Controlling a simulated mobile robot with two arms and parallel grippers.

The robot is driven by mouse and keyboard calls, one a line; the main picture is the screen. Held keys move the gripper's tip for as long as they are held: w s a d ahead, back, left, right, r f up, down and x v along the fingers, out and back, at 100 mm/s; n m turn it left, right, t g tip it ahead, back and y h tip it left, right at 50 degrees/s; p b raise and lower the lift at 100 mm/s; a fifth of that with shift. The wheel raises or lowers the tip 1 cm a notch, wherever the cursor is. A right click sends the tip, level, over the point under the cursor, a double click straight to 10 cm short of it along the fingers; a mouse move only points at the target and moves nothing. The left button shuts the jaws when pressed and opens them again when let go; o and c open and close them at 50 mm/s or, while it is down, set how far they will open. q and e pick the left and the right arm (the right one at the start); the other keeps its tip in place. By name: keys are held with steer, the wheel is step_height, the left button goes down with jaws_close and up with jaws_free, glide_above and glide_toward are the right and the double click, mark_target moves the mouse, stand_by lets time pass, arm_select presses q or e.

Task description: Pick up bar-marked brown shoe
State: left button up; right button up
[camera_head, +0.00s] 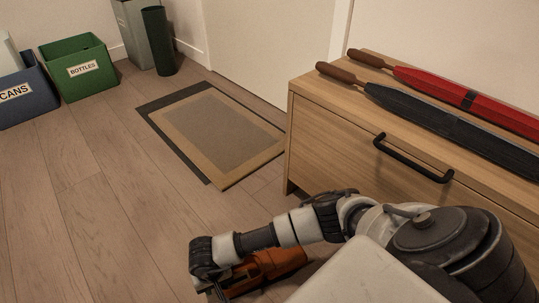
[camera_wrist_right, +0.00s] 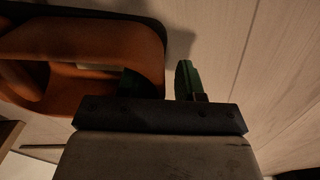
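A brown-orange shoe (camera_head: 268,266) lies low by the floor beside the wooden cabinet, partly hidden behind my right arm. It fills the upper left of the right wrist view (camera_wrist_right: 110,42), with its opening toward the camera. No bar mark can be made out on it. My right gripper (camera_wrist_right: 160,82) is open around one end of the shoe. One finger is inside the opening and the other is outside, with a visible gap between the outer finger and the shoe wall. In the head view the right fingertips are mostly hidden. My left gripper is not in view.
A wooden cabinet (camera_head: 330,136) with a black handle stands at right, with a red umbrella (camera_head: 459,95) and a dark umbrella (camera_head: 450,128) on top. A doormat (camera_head: 215,132) lies on the floor. Green (camera_head: 83,72) and blue (camera_head: 24,95) bins stand back left. Floor at left is clear.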

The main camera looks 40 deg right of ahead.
steer(key=shift+c, duration=0.4)
jaws_close()
